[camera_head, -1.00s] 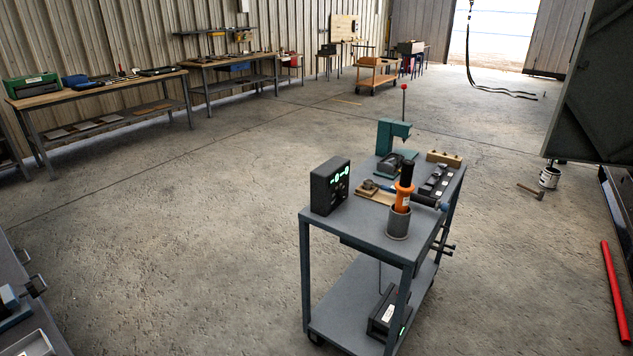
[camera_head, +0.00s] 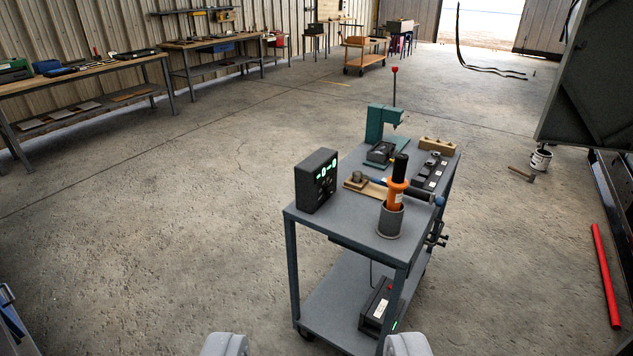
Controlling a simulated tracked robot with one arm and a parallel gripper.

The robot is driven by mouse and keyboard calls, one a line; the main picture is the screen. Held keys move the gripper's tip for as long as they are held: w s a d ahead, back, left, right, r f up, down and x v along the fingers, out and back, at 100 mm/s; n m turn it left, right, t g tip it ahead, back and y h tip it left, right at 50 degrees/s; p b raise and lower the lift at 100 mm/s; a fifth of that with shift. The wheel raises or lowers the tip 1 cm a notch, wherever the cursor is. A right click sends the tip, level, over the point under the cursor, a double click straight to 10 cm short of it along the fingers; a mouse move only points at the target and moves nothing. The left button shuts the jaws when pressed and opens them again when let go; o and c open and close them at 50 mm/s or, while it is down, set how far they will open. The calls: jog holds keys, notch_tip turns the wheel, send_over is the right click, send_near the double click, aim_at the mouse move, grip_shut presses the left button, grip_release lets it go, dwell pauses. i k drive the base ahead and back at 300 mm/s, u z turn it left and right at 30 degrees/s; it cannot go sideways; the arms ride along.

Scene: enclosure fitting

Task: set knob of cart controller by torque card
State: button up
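The grey cart (camera_head: 303,212) stands right of the middle, a little ahead of me. The controller, a dark box (camera_head: 316,181) with green lit digits on its face, stands upright at the cart top's left edge. Its face is turned to the right, and its knob is too small to make out clearly. I cannot pick out a torque card. My gripper (camera_head: 315,346) shows only as two pale grey finger ends at the bottom edge, set wide apart with nothing between them. It is open, in front of the cart and apart from it.
An orange-handled tool (camera_head: 396,185) stands in a grey cup (camera_head: 390,220) on the cart. A teal press (camera_head: 381,125) and a wooden block (camera_head: 437,145) sit behind. Another black box (camera_head: 378,308) rests on the lower shelf. The floor to the left is clear; a red pipe (camera_head: 606,275) lies right.

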aim_at(330, 191)
jog(key=k, duration=1.3)
jog(key=z, duration=0.5)
jog(key=i, duration=1.1)
jog(key=z, duration=0.6)
jog(key=i, duration=1.3)
jog(key=u, duration=0.9)
jog(key=i, duration=1.2)
jog(key=u, duration=0.8)
jog(key=k, duration=0.65)
jog(key=u, duration=0.05)
